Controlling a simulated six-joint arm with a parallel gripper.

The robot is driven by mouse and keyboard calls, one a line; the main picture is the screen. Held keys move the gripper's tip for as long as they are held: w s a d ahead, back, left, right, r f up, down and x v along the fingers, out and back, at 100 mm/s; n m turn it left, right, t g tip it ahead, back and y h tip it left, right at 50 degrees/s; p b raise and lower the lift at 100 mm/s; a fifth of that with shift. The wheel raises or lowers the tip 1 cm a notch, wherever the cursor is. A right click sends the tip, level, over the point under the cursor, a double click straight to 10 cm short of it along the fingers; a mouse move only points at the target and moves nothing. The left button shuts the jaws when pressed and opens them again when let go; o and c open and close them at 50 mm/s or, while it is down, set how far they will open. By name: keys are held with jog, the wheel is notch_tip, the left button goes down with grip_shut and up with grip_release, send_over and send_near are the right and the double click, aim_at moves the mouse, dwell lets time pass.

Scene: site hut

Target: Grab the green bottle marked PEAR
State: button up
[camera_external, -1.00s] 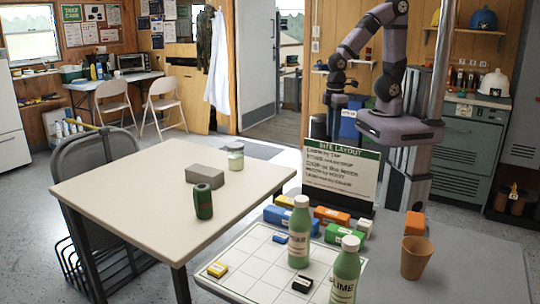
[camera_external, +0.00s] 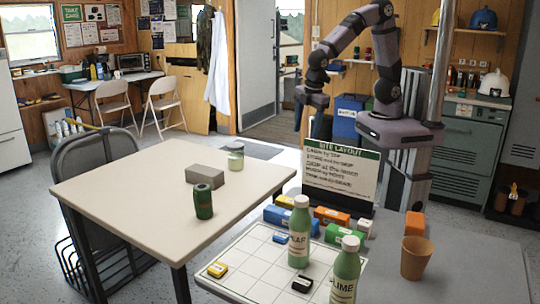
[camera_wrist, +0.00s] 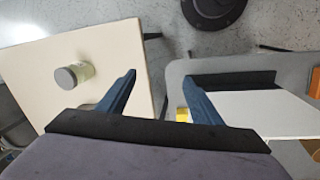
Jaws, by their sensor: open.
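The green bottle marked PEAR (camera_external: 299,232) stands upright on the gridded white board in the external view, with a white cap; only "AR" of its label reads clearly. A second green bottle (camera_external: 346,272), marked LIME, stands upright close to its right and nearer the camera. My gripper (camera_external: 308,122) is high up behind the sign, pointing down, well away from both bottles. In the wrist view my gripper (camera_wrist: 158,78) shows two blue fingers spread apart with nothing between them. Neither bottle can be made out in the wrist view.
A standing sign (camera_external: 340,172) and several coloured blocks (camera_external: 334,216) are behind the bottles. A tan cup (camera_external: 415,258) stands to their right. The cream table (camera_external: 120,190) at left holds a dark green can (camera_external: 203,201), a grey block (camera_external: 205,174) and a jar (camera_external: 235,156).

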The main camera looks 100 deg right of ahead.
jog(key=w+a+n+t, duration=0.1)
jog(key=w+a+n, duration=0.2)
jog(key=w+a, duration=0.35)
jog(key=r+m+t+y+p, duration=0.2)
jog(key=y+p, duration=0.2)
send_over(304, 197)
jog(key=s+d, duration=0.1)
jog(key=s, duration=0.2)
jog(key=shift+w+d+p+x, duration=0.15)
jog(key=shift+p+x, duration=0.4)
jog(key=shift+x, duration=0.5)
jog(key=shift+w+p+x, duration=0.15)
jog(key=shift+p+x, duration=0.4)
jog(key=shift+x, duration=0.45)
jog(key=shift+w+d+p+x, duration=0.15)
jog(key=shift+p+x, duration=0.4)
jog(key=shift+x, duration=0.5)
jog(key=shift+w+a+f, duration=0.2)
jog(key=shift+a+f, duration=0.05)
jog(key=shift+f, duration=0.35)
jog(key=c, duration=1.4)
